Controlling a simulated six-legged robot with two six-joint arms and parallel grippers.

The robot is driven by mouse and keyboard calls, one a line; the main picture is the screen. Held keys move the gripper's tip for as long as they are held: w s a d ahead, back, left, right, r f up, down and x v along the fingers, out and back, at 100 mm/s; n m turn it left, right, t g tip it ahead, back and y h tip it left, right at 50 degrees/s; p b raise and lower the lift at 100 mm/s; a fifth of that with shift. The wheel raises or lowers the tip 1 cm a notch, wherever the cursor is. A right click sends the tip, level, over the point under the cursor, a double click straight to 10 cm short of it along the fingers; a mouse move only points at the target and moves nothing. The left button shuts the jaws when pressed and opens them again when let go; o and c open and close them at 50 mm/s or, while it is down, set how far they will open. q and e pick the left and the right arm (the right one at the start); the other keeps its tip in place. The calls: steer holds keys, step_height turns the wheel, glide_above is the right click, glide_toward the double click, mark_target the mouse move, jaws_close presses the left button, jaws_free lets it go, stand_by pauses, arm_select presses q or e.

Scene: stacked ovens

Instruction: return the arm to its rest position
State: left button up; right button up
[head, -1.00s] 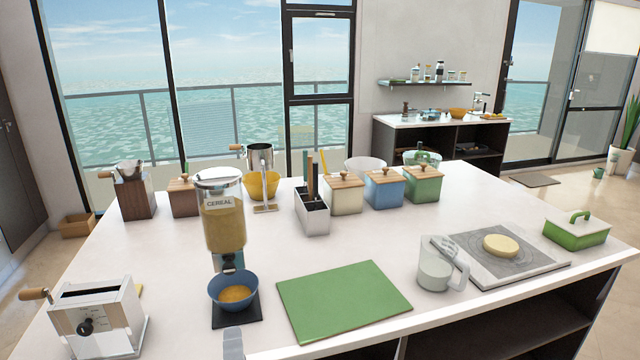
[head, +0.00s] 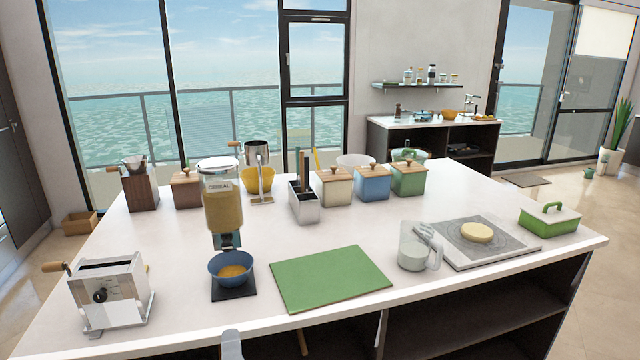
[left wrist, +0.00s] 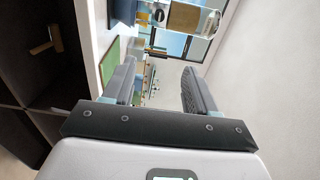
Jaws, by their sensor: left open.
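My left gripper (head: 232,343) shows only as a pale grey tip at the bottom edge of the head view, in front of the counter's front edge. In the left wrist view the left gripper (left wrist: 160,88) has its two dark fingers spread apart, with nothing between them. The wrist picture is turned on its side. The white counter (head: 400,300) lies beyond the gripper, which touches nothing that I can see. The rest of my left arm is hidden in the head view. My right gripper is in neither view.
Near the counter's front stand a cereal dispenser (head: 223,205), a blue bowl (head: 230,270), a green board (head: 330,278), a white crank machine (head: 108,293) and a clear jug (head: 412,255). Dark open shelves (head: 470,315) lie below the counter. A wooden handle also shows in the wrist view.

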arm_select(q)
steer(key=a+f+g+y, duration=0.1)
steer(key=a+f+g, duration=0.1)
steer(key=a+f, duration=0.3)
steer(key=a+f+g, duration=0.2)
steer(key=a+f, duration=0.1)
steer(key=f, duration=0.5)
steer(key=s+f+n+g+h, duration=0.3)
steer(key=s+f+g, duration=0.1)
steer(key=f, duration=1)
steer(key=s+d+f+n+g+h, duration=0.3)
steer(key=s+d+f+n+g, duration=0.1)
steer(key=s+n, duration=0.3)
steer(key=s+d+f+n+g+h, duration=0.4)
steer(key=s+d+f+n+g, duration=0.1)
steer(key=s, duration=0.4)
steer(key=shift+s+d+f+n, duration=0.2)
steer(key=shift+d+f+n, duration=0.3)
steer(key=shift+n, duration=0.4)
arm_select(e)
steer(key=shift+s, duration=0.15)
